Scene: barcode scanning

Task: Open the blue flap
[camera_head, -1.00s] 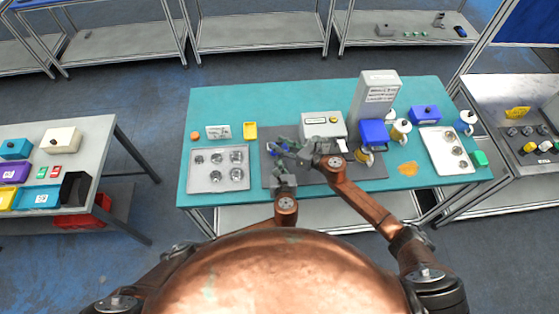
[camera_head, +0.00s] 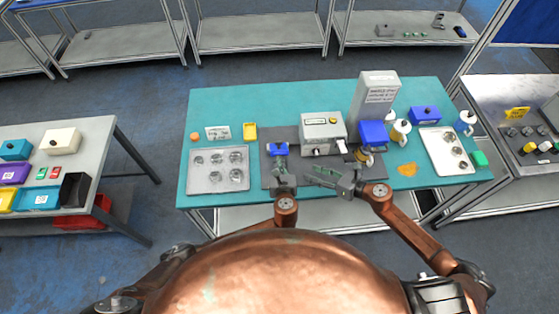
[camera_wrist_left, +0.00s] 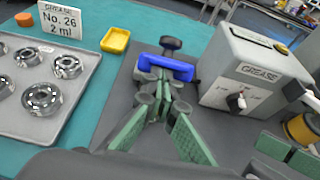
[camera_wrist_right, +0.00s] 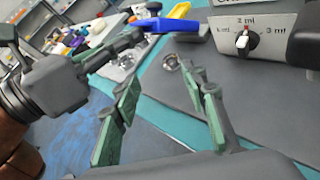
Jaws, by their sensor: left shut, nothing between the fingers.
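A blue bar-shaped piece (camera_wrist_left: 166,66) with a black knob behind it is at the fingertips of my left gripper (camera_wrist_left: 160,88). The left gripper is shut and empty; I cannot tell whether it touches the piece. In the head view this blue piece (camera_head: 277,149) is just beyond my left gripper (camera_head: 280,166), on the dark mat. My right gripper (camera_head: 312,175) is to the right, apart from it; in its own view (camera_wrist_right: 168,100) the fingers are apart and empty. A blue box-like cover (camera_head: 374,133) stands at the grey column. I cannot tell which blue part is the flap.
A tray of bearings (camera_head: 203,184) is at left, with a yellow dish (camera_head: 250,131) behind. The grey column (camera_head: 380,88) and another tray (camera_head: 432,140) are at right. Little free room lies between the grippers.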

